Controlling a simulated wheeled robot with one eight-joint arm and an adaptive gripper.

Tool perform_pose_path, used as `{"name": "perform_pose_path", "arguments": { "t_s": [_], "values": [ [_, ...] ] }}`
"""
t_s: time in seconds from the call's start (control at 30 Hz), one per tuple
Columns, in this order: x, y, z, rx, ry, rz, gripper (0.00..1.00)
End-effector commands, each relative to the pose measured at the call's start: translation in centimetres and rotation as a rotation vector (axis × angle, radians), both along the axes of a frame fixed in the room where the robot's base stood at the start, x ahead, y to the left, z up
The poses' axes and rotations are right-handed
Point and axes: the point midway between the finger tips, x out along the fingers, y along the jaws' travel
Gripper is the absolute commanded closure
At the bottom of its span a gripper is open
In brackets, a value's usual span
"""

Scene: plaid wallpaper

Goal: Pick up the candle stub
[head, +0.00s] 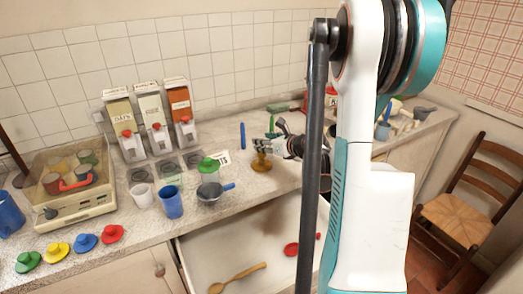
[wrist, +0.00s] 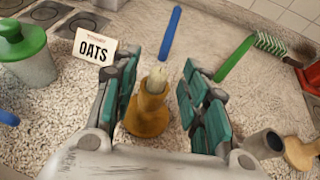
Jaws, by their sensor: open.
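The candle stub (wrist: 157,80) is a short pale cylinder standing upright in a yellow-brown candle holder (wrist: 146,122) on the speckled counter. My gripper (wrist: 160,84) is open in the wrist view, one finger pad on each side of the stub, with a visible gap on both sides. In the head view my gripper (head: 273,143) reaches in from the right, just above the candle holder (head: 261,163). The stub is hard to make out there, hidden among the fingers.
A blue stick (wrist: 170,32) and a green-handled brush (wrist: 240,55) lie behind the holder. An OATS card (wrist: 95,48) and green-lidded canister (wrist: 27,55) stand left.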

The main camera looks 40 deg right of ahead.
Motion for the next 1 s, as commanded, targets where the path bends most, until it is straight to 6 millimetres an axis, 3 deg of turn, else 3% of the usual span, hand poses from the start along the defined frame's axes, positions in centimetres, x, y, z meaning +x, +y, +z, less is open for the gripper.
{"name": "perform_pose_path", "arguments": {
  "t_s": [0.07,0.23,0.27,0.73,1.0],
  "values": [
    [0.0,0.0,0.1,0.000,0.000,0.000,0.59],
    [0.0,0.0,0.1,0.000,0.000,0.000,0.94],
    [0.0,0.0,0.1,0.000,0.000,0.000,0.96],
    [-0.1,0.0,0.6,0.000,0.000,0.000,0.96],
    [-0.1,0.0,4.0,0.000,0.000,0.001,0.96]
  ]
}}
